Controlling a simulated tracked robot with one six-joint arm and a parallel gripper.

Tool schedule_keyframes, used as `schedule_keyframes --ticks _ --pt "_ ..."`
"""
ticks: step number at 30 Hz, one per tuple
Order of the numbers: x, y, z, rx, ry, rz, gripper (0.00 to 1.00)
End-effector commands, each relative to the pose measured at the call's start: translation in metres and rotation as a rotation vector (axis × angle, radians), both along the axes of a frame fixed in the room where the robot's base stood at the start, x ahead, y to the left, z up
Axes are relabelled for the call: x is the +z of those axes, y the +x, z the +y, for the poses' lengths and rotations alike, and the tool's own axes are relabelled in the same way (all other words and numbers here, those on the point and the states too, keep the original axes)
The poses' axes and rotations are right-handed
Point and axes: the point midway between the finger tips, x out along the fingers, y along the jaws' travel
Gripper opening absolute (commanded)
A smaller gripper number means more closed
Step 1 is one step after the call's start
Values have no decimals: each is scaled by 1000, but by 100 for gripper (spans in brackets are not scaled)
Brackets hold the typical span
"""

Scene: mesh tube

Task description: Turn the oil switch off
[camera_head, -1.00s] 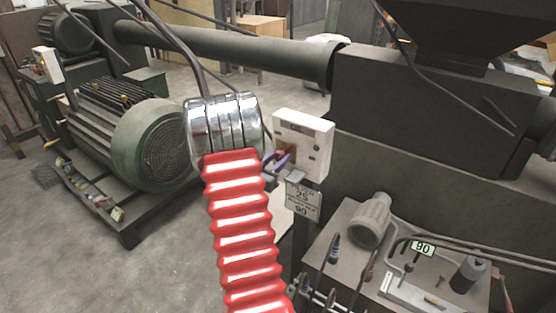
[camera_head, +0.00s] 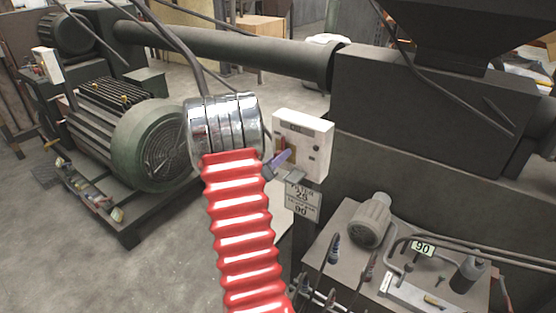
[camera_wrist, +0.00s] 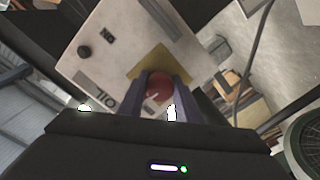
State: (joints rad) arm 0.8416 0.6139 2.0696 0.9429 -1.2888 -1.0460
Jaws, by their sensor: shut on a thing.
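The oil switch is a red round knob (camera_wrist: 159,86) on a yellow plate (camera_wrist: 160,62), set on a white box (camera_wrist: 100,55). Its label, partly hidden by my gripper, is upside down in the wrist view. The same white box (camera_head: 314,147) stands right of my red ribbed arm in the head view. My gripper (camera_wrist: 162,80) is shut on the knob, with one purple-grey finger on each side of it. A short white mark shows on the knob.
A black button (camera_wrist: 84,51) sits on the same box. Below the box in the head view are a sign plate (camera_head: 301,199) and a bench (camera_head: 345,215) with tools and a bottle. A green motor (camera_head: 155,145) stands left. Dark machinery lies behind.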

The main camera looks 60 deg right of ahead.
Motion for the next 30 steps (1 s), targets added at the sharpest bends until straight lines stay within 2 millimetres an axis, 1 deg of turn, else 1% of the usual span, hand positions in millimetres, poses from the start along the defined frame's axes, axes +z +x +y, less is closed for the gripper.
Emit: schedule_keyframes --ticks 1,12,13,18,20,21,30 --pt "3 6 0 14 -4 4 8" --pt "2 7 0 15 -3 7 8" --pt "2 7 0 15 -3 7 33" --pt "1 5 0 11 -1 8 44" --pt "1 4 0 9 0 8 49" --pt "1 3 0 8 0 8 49" --pt "0 3 3 6 1 8 49"
